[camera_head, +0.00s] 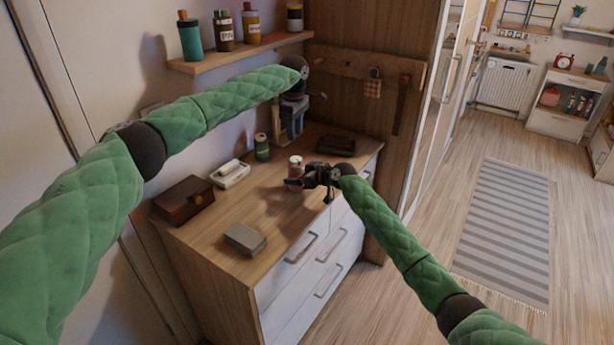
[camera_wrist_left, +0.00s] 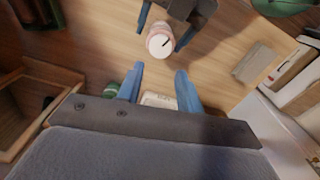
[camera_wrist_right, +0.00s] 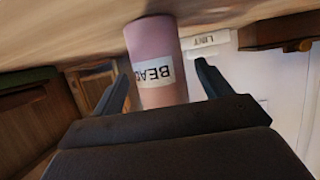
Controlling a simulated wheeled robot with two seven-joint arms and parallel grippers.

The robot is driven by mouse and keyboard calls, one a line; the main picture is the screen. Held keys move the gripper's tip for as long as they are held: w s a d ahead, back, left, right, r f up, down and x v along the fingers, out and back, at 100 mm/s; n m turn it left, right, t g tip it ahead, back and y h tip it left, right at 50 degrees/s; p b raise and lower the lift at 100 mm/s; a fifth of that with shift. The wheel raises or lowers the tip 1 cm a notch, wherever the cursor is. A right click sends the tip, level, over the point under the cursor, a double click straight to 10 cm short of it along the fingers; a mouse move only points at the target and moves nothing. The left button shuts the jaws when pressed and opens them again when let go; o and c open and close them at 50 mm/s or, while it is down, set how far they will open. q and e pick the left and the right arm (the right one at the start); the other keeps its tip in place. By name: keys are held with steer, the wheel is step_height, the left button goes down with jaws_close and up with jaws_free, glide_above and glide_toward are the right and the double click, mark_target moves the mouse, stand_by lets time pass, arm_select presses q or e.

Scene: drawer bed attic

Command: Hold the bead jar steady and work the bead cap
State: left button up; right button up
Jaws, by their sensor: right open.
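The bead jar (camera_head: 295,166) stands on the wooden dresser top near its front edge. It is pinkish with a white cap (camera_wrist_left: 161,44), and its label, starting "BEA", shows upside down in the right wrist view (camera_wrist_right: 155,72). My right gripper (camera_head: 305,179) is open, with the jar between its spread fingers; I cannot tell whether they touch it. It also shows in the left wrist view (camera_wrist_left: 165,27). My left gripper (camera_head: 290,135) is higher and farther back, pointing down over the dresser. Its blue fingers (camera_wrist_left: 160,82) are open and empty, apart from the jar.
On the dresser (camera_head: 222,220) are a brown box (camera_head: 182,203), a white item (camera_head: 230,173), a green tin (camera_head: 262,147), a dark tray (camera_head: 336,144) and a grey block (camera_head: 245,238). A shelf (camera_head: 240,53) with bottles hangs above. The dresser top in front of the tin is clear.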

mark_target(296, 159)
steer(key=shift+x, duration=0.9)
steer(key=c, duration=1)
arm_select(q)
steer(key=shift+o, duration=0.6)
arm_select(e)
steer(key=shift+c, duration=0.6)
arm_select(q)
steer(key=o, duration=0.4)
steer(key=shift+r, duration=0.25)
steer(key=shift+c, duration=0.2)
steer(key=shift+w+r, duration=0.15)
steer(key=shift+r, duration=0.5)
step_height(296, 159, down, 12)
steer(key=n, duration=0.4)
steer(key=shift+d+r+n, duration=0.1)
steer(key=shift+r+n, duration=0.1)
steer(key=shift+n, duration=0.1)
